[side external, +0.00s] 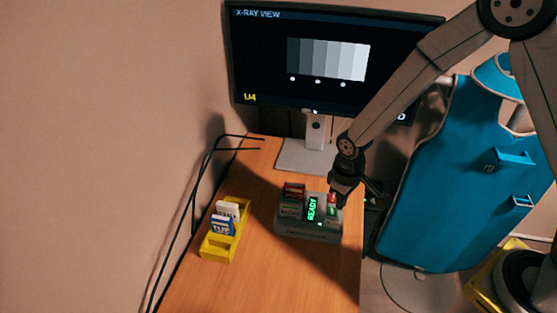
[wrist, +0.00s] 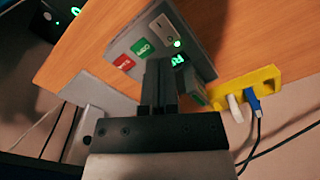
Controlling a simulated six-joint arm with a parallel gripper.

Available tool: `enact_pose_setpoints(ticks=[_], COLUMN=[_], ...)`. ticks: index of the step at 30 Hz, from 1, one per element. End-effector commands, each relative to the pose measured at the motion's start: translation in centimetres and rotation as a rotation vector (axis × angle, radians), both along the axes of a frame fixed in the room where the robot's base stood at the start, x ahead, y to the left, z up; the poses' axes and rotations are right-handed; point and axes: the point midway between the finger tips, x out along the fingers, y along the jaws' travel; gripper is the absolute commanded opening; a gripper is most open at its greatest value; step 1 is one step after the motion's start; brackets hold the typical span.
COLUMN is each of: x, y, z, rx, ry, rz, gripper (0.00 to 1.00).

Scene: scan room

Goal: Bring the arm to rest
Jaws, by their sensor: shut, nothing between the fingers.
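My gripper (side external: 340,195) is above the right side of a grey control box (side external: 307,234) on the wooden desk. The box has red and green labelled parts and a display with green "READY" text (side external: 311,208). In the wrist view my gripper (wrist: 158,65) is shut and empty, its fingers together in front of the control box (wrist: 200,40). The fingers hide part of the box and its display, and I cannot tell whether they touch it.
A yellow holder (side external: 221,245) with white and blue items stands left of the box. A monitor (side external: 320,95) showing "X-RAY VIEW" stands behind. A blue apron (side external: 440,180) hangs at the right. Black cables run along the desk's left edge. The front desk is clear.

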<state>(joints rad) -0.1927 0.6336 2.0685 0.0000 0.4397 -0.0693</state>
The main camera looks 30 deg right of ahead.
Motion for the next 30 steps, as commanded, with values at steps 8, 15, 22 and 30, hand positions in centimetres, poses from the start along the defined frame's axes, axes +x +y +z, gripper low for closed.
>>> enact_pose_setpoints(ticks=[8, 15, 22, 30], x=[-0.1, -0.8, -2.9, -6.3], y=[-0.1, -1.3, -3.4, -5.8], z=[0.2, 2.3, 5.8, 9.3], rx=[0.001, 0.006, 0.016, 0.025], ry=[-0.004, -0.036, -0.096, -0.172], rz=[-0.004, -0.039, -0.107, -0.194], gripper=[0.00, 0.00, 0.00, 0.00])
